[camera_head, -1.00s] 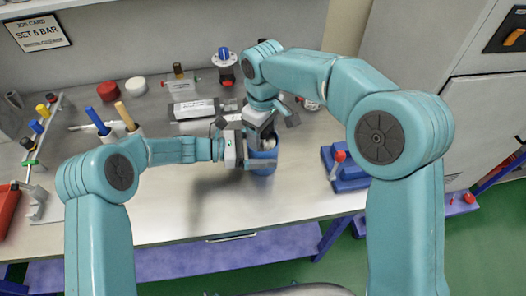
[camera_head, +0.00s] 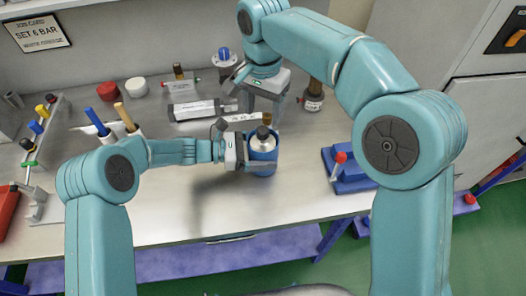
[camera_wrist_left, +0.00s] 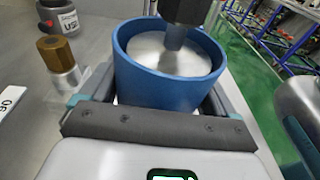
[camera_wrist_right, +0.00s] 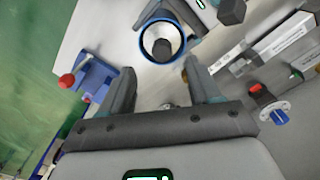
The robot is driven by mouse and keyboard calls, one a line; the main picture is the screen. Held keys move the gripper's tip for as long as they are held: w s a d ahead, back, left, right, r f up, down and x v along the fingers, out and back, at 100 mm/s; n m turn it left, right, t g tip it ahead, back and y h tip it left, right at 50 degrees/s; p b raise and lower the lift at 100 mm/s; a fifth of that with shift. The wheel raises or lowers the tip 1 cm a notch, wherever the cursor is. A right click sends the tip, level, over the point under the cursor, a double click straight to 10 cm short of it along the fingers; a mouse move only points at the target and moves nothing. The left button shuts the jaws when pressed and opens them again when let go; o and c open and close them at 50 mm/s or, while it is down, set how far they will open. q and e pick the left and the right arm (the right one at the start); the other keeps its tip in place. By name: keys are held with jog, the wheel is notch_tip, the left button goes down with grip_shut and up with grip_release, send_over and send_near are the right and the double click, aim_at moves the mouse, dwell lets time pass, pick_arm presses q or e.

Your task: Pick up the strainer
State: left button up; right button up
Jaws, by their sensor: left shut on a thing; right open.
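My left gripper (camera_head: 247,148) is shut on a blue cup (camera_head: 263,167), with its fingers around the cup's sides in the left wrist view (camera_wrist_left: 165,90). A pale metal part with a stem and dark knob (camera_head: 263,132) sits inside the cup; the knob rises above the rim. My right gripper (camera_head: 262,108) is open above and behind the cup, apart from it. The right wrist view shows empty space between its fingers (camera_wrist_right: 165,80). A part with a gold hex top (camera_wrist_left: 56,52) stands behind the cup. I cannot tell which part is the strainer.
A blue-knobbed part (camera_head: 224,58) and a labelled block (camera_head: 195,109) lie behind. A blue fixture with a red knob (camera_head: 345,170) is at the right. The front bench is clear.

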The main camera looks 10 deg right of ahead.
aim_at(262, 130)
notch_tip(262, 130, down, 8)
jog(key=shift+w+a+f, duration=0.1)
jog(key=shift+w+a, duration=0.05)
jog(key=c, duration=0.4)
grip_shut()
